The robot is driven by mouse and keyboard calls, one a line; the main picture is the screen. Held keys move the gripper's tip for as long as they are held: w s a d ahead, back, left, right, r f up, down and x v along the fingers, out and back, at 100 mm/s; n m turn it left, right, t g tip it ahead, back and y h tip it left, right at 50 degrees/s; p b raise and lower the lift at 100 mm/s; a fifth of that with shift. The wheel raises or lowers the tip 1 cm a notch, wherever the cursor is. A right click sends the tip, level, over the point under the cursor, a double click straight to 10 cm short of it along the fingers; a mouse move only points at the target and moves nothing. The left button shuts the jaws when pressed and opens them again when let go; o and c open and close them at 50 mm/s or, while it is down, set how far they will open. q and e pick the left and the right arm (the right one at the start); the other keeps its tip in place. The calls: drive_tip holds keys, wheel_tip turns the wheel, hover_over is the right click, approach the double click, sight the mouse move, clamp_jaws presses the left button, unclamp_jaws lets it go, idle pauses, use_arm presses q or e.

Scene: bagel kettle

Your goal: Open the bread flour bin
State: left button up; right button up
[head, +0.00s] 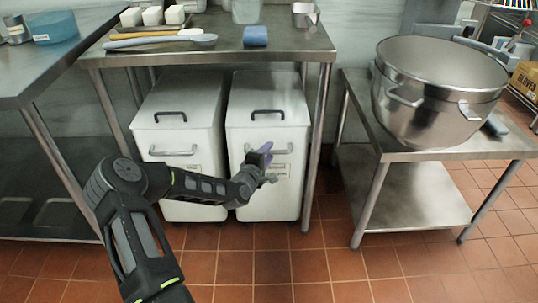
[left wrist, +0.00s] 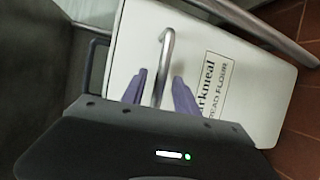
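Two white bins stand side by side under the steel table. The right one is the bread flour bin (head: 242,190); its label (left wrist: 212,85) shows "BREAD FLOUR" in the left wrist view. It has a black handle (head: 268,114) on its closed lid and a metal bar handle (head: 252,152) on its front. My left gripper (head: 268,162) is at the front of this bin, by the bar handle. In the left wrist view its purple fingers are apart, with the bar handle (left wrist: 166,48) running between them. I cannot tell whether either finger touches it. My right gripper is not in view.
The other white bin (head: 160,120) stands close on the left. The steel table (head: 220,53) above holds a ladle, a blue sponge and white blocks. A low steel stand (head: 410,195) with a large pot (head: 440,90) is on the right. The tiled floor in front is clear.

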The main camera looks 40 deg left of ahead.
use_arm(q)
drive_tip(key=shift+w+a, duration=0.1)
drive_tip(key=shift+w, duration=0.45)
drive_tip(key=shift+c, duration=0.3)
drive_tip(key=shift+f, duration=0.1)
clamp_jaws()
idle(0.6)
